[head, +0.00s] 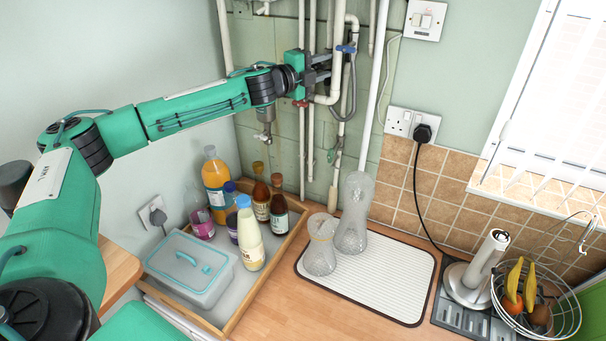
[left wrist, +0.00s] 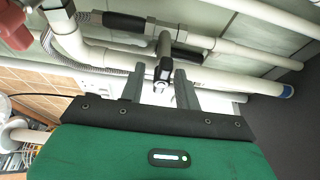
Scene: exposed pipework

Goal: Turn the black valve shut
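The black valve (left wrist: 164,62) shows in the left wrist view as a dark lever on a short metal body, mounted on a pale pipe. My left gripper (left wrist: 157,84) points at it with two grey fingers apart, one on each side of the lever's near end. I see a gap beside the lever and cannot tell whether either finger touches it. In the head view my left gripper (head: 323,68) is up at the wall pipes, and the black valve cannot be made out behind it. My right gripper is in neither view.
White pipes (head: 379,75) run up the wall. A blue handle (head: 346,49) and a red valve (head: 300,104) are close to the gripper. Below are a wooden tray (head: 262,270) of bottles, a drying mat (head: 390,283) with glass vessels, and a fruit basket (head: 555,328).

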